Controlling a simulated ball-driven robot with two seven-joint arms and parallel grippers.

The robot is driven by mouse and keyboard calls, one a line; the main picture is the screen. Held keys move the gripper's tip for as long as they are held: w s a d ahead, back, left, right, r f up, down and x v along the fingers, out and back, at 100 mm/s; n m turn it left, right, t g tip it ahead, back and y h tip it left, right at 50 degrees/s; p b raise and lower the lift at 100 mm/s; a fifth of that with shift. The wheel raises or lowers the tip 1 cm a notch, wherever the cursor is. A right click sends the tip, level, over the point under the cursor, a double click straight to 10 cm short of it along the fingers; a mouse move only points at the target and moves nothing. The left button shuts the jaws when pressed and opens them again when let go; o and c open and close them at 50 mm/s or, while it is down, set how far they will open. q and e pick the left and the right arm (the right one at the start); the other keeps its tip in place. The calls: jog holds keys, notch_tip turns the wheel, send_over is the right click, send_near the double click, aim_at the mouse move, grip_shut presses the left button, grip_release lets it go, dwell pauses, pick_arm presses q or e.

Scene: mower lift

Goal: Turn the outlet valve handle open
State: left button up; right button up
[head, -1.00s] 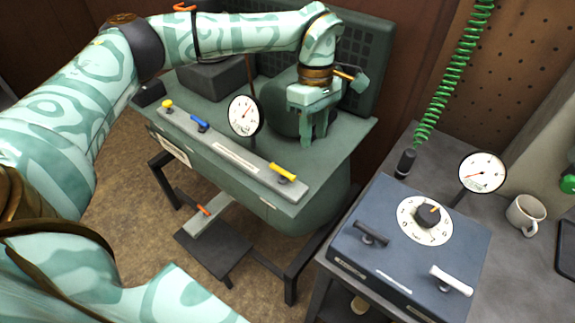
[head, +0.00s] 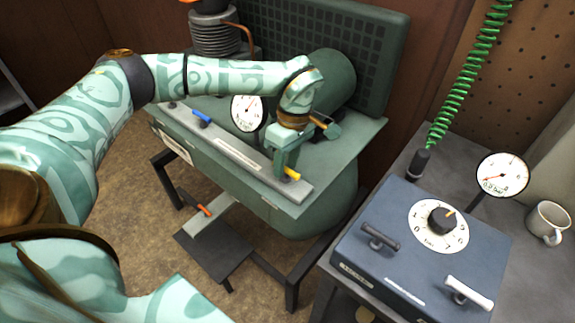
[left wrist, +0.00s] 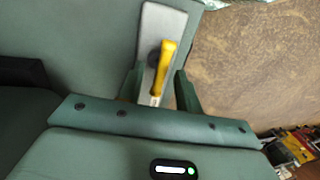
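A yellow valve handle (head: 291,173) sits at the near right end of the grey strip (head: 234,152) along the compressor's top edge. I cannot read which handle is the outlet valve's. My left gripper (head: 282,169) is down over this yellow handle and partly hides it. The left gripper is open. My right gripper is not in view.
A blue handle (head: 202,117) and a dial gauge (head: 247,112) are farther along the compressor. An orange pedal lever (head: 205,210) is low in front. On the right bench are a blue control box (head: 400,260) with a knob (head: 440,220), another gauge (head: 502,175) and a mug (head: 547,222).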

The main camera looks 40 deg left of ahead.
pick_arm(q)
jog(key=shift+f, duration=0.3)
jog(key=shift+s, duration=0.1)
grip_shut()
